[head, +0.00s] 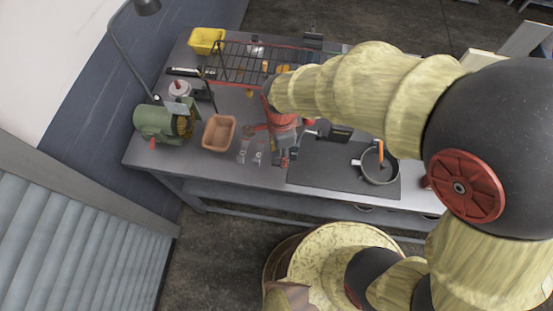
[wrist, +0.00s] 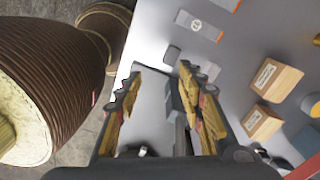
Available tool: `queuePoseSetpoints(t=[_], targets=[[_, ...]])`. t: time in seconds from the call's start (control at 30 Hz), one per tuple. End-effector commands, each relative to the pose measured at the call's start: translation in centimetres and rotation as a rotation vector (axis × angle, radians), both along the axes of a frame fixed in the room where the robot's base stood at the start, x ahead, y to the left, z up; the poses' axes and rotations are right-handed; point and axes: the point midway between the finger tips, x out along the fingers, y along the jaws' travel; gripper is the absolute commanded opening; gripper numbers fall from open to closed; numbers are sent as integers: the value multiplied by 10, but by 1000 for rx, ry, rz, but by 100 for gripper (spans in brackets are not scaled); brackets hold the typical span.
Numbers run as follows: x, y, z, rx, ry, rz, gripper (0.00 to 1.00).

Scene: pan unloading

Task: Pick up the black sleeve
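My gripper (wrist: 159,68) is open, its two yellowish pads apart, pointing down at the grey table. A small dark grey piece (wrist: 172,53), which may be the black sleeve, stands just beyond the fingertips, nearer the right one. A blue-grey upright piece (wrist: 173,103) shows between the fingers, beside the right one; I cannot tell what it is. In the head view my gripper (head: 284,160) is over the front part of the table, left of the dark mat (head: 320,172). My arm hides part of the table, and the sleeve cannot be made out there.
A pan (head: 379,178) sits on the mat. An orange bin (head: 219,132), a green machine (head: 158,122), a yellow bin (head: 207,40) and a wire rack (head: 232,65) stand left and behind.

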Motion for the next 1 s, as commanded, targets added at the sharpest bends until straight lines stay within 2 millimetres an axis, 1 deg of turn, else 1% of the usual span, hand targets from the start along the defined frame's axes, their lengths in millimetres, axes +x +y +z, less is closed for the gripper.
queuePoseSetpoints(t=[0.1,0.2,0.33,0.43,0.6,0.77,1.0], targets=[[5,7,-4,1,-6,-183,39],[8,11,-7,3,-10,-307,39],[11,14,-10,5,-14,-402,39],[11,14,-17,4,-14,-428,39],[11,14,-35,3,-13,-429,39],[13,15,-45,6,-14,-428,39],[16,17,-79,3,-12,-427,39]])
